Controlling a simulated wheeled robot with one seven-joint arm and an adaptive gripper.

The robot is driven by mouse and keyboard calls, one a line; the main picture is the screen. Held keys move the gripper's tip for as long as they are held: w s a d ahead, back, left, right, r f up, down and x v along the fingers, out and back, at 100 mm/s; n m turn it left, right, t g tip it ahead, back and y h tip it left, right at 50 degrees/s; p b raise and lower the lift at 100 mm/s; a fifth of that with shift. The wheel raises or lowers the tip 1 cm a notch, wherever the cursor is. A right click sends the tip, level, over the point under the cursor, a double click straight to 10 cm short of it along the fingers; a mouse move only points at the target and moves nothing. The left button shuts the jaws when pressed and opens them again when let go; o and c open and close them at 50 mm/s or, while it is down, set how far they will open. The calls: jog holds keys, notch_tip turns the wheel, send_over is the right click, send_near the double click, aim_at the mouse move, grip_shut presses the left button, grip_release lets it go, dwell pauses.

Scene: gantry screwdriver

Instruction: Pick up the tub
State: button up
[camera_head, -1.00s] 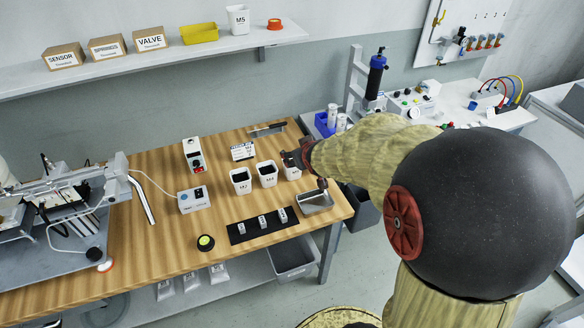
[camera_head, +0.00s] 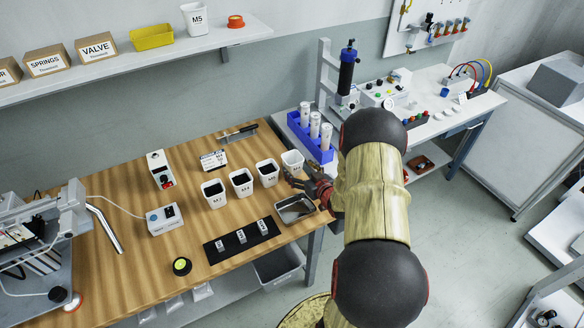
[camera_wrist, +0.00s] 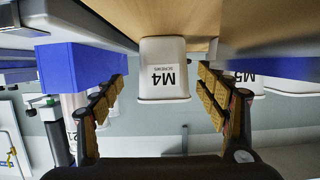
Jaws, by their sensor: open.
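A row of several white tubs stands on the wooden table. The rightmost white tub (camera_head: 292,162) is the one closest to my gripper (camera_head: 306,187), which is beside it at the table's right edge. In the wrist view, which is upside down, a white tub marked M4 (camera_wrist: 164,70) is ahead, centred between the fingers of my gripper (camera_wrist: 162,92). The fingers are spread and empty, with visible gaps on both sides of the tub. Another tub (camera_wrist: 242,80) is partly hidden behind the right finger.
A metal tray (camera_head: 295,208) lies just in front of the tubs. A blue rack (camera_head: 312,143) with white bottles stands behind and right of my gripper. Three dark-filled tubs (camera_head: 242,182) continue the row leftward. A black mat (camera_head: 240,240) with small parts lies nearer.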

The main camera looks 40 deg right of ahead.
aim_at(289, 161)
jog(key=b+x, duration=0.2)
jog(key=x, duration=0.3)
jog(key=shift+a+r, duration=0.15)
jog(key=shift+r, duration=0.1)
jog(key=shift+c, duration=0.6)
jog(key=c, duration=1.1)
jog(key=shift+c, duration=0.3)
